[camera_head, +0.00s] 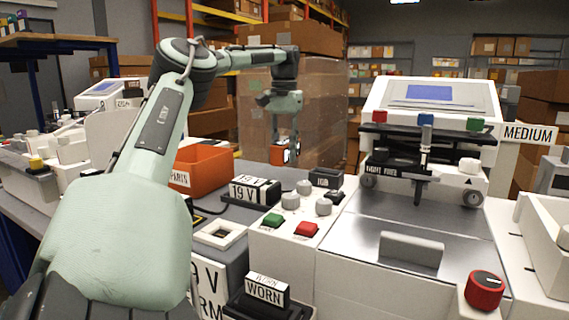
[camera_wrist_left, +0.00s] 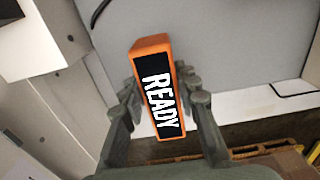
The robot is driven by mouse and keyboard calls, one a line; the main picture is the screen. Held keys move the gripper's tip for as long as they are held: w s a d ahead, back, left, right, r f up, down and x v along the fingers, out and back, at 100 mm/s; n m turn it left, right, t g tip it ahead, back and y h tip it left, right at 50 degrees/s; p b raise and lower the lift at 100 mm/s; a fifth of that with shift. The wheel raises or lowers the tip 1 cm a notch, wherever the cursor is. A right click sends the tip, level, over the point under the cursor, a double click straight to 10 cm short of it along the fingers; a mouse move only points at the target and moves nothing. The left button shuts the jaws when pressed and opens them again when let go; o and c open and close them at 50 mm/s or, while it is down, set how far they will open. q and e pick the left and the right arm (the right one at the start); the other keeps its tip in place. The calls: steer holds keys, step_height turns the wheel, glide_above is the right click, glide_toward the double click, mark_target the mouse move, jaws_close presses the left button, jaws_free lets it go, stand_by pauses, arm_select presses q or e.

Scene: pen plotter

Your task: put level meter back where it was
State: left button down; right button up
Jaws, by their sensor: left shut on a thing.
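The level meter looks to be the orange block with a black face marked READY (camera_wrist_left: 160,90), seen close up in the left wrist view. It is tilted in that view, with a finger on each side. In the head view the small orange block (camera_head: 278,156) shows at the tip of my left gripper (camera_head: 291,148), beyond the orange bin. My left gripper is shut on it and holds it up in front of a wrapped pallet stack. My right gripper is in neither view.
An orange parts bin (camera_head: 203,170) stands left of the held block. Nearer are a 19 V block (camera_head: 250,191), a white panel with knobs and buttons (camera_head: 285,250) and a WORN block (camera_head: 266,290). The plotter (camera_head: 415,240) with its screen and pen holders stands at right.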

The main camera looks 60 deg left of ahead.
mark_target(285, 164)
arm_select(q)
steer(key=shift+f, duration=2)
steer(key=shift+f, duration=0.25)
steer(key=c, duration=1.1)
jaws_free()
steer(key=shift+c, duration=0.2)
steer(key=shift+r, duration=0.2)
step_height(285, 164, up, 12)
